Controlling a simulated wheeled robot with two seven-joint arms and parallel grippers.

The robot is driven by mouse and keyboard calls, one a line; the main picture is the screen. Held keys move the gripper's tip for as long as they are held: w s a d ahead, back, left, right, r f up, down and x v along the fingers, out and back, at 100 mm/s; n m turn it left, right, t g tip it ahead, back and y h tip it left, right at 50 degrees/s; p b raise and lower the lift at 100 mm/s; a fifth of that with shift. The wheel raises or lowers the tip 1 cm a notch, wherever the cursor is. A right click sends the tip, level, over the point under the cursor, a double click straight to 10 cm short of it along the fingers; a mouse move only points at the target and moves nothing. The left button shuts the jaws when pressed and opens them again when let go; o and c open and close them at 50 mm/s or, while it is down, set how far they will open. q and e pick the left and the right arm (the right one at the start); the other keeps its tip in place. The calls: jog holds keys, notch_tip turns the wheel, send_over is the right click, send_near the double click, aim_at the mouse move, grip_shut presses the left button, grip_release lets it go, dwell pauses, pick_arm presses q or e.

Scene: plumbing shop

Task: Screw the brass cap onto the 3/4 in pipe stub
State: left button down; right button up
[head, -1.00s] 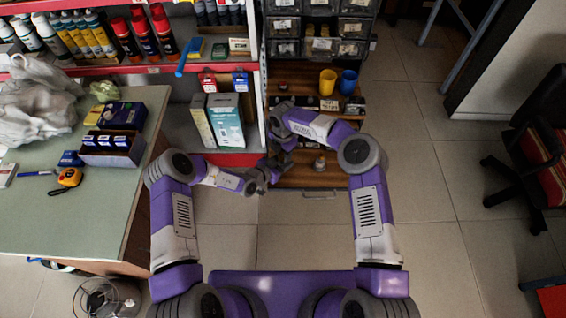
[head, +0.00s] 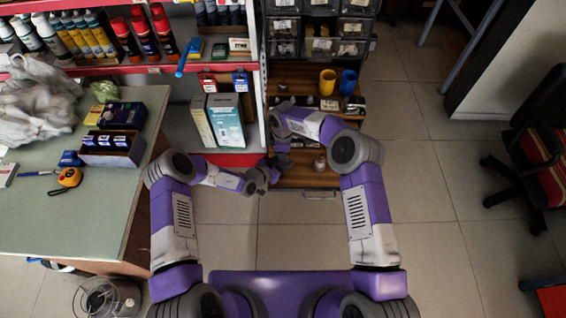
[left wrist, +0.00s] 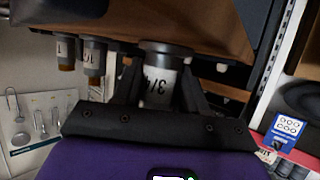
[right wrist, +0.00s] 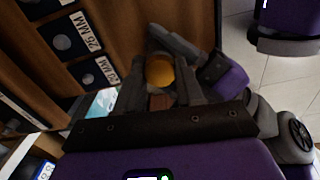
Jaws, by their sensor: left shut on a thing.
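The 3/4 in pipe stub (left wrist: 158,85) is white with a black "3/4" label and hangs below a dark collar under the wooden shelf in the left wrist view. My left gripper (left wrist: 155,95) is shut on it, with a finger on each side. Its lower end is hidden there. The brass cap (right wrist: 160,70) shows as a round golden face between the fingertips of my right gripper (right wrist: 160,88) in the right wrist view. The right fingers stand apart around it. My left gripper's fingers show just beyond the cap. The thread between cap and stub is hidden.
Other labelled stubs (left wrist: 92,60) hang beside the held one. Labelled holders (right wrist: 75,40) line the shelf side. A yellow cup (head: 327,82) and a blue cup (head: 348,82) stand on the shelf behind. My two grippers are very close together.

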jog(key=o, duration=0.4)
jog(key=shift+s+a, duration=0.1)
notch_tip(320, 180, up, 5)
jog(key=shift+f, duration=0.2)
jog(key=o, duration=0.6)
jog(key=shift+c, duration=0.2)
notch_tip(320, 180, up, 12)
dwell(0.3)
